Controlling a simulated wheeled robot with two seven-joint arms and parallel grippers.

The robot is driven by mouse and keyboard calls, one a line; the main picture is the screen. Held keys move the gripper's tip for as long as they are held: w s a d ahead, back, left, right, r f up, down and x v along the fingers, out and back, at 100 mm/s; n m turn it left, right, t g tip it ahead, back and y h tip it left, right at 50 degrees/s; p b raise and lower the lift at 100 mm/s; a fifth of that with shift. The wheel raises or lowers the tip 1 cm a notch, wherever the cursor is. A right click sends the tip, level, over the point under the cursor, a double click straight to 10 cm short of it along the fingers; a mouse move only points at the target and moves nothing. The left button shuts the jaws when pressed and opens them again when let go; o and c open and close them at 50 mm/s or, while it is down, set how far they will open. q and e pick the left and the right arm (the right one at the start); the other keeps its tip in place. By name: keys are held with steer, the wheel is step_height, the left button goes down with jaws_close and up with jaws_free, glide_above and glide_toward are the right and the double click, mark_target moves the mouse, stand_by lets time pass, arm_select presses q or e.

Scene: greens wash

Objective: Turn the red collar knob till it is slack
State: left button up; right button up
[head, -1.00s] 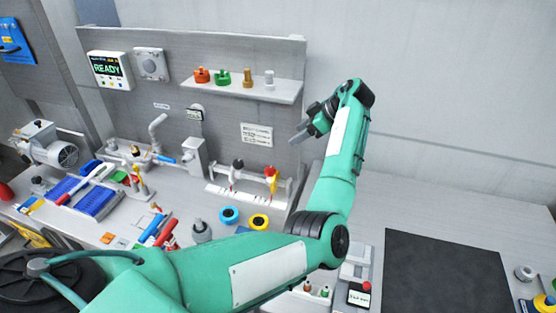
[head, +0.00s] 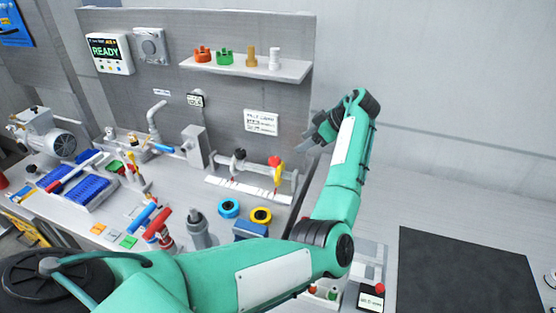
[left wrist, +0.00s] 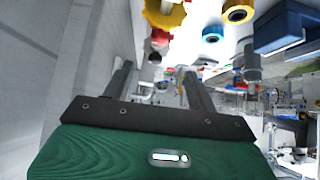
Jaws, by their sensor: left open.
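A red knob (head: 275,161) sits at the right end of a grey pipe rig, with a yellow part (head: 278,173) just below it. In the left wrist view the red knob (left wrist: 160,38) shows beyond the fingers, beside a yellow wheel (left wrist: 165,12). My left gripper (head: 312,140) is up and to the right of the knob, open and apart from it. In the left wrist view its two fingers (left wrist: 158,82) stand wide apart with nothing held between them. My right gripper is not in view.
A wall shelf (head: 290,72) with coloured fittings hangs above the rig. Blue (head: 229,208) and yellow (head: 260,215) rings and a blue box (head: 250,230) lie in front. A grey-capped bottle (head: 198,230) stands nearby. The dark mat (head: 465,275) at right is empty.

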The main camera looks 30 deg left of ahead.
mark_target(275, 159)
arm_select(q)
steer(key=p+x, duration=0.3)
steer(key=x, duration=0.8)
steer(key=shift+a+p, duration=0.1)
steer(key=shift+p, duration=0.3)
steer(key=shift+x, duration=0.8)
steer(key=shift+c, duration=0.5)
steer(key=c, duration=0.9)
steer(key=shift+m+t+p, duration=0.3)
steer(key=shift+p, duration=0.05)
